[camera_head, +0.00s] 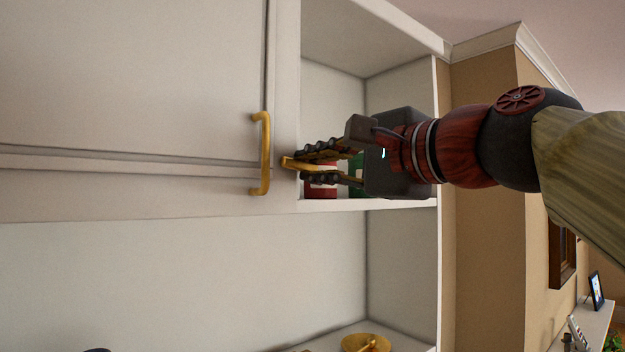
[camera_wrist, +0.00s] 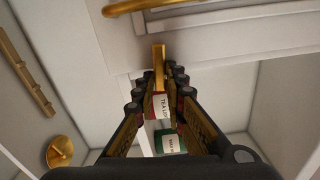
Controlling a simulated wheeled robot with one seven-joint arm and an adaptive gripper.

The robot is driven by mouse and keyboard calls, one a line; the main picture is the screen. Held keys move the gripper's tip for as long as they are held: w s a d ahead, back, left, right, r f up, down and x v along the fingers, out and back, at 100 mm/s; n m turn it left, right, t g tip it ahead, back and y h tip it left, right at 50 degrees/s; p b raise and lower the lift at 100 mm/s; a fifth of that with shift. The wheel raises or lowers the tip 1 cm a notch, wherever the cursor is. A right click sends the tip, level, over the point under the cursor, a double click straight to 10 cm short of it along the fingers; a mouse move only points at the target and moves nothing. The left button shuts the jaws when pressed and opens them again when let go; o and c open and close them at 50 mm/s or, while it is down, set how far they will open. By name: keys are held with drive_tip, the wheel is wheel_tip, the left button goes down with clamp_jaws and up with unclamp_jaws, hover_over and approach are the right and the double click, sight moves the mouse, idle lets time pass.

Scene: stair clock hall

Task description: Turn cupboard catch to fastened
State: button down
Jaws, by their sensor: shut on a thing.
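The cupboard door (camera_head: 130,75) is white and stands flush with its frame, with a brass bow handle (camera_head: 264,153) near its right edge. The brass catch (camera_head: 287,162) is a small bar on the frame strip just right of the handle. It points sideways to the right in the head view. My gripper (camera_head: 300,166) is shut on the catch, with one finger above and one below it. In the wrist view the catch (camera_wrist: 158,62) runs between the fingertips (camera_wrist: 159,80). Its inner part is partly hidden by the fingers.
Behind my gripper, an open white compartment holds a red labelled tin (camera_head: 320,188) and a green one (camera_wrist: 170,142). A brass dish (camera_head: 366,343) sits on the lower shelf (camera_head: 420,347). The right cupboard wall (camera_head: 434,120) is close to my wrist.

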drive_tip(key=shift+f+n+b, duration=0.1)
drive_tip(key=shift+n+b, duration=0.25)
drive_tip(key=shift+n, duration=0.25)
drive_tip(key=c, duration=1.8)
unclamp_jaws()
drive_tip(key=shift+c, duration=0.2)
drive_tip(key=v, duration=1.2)
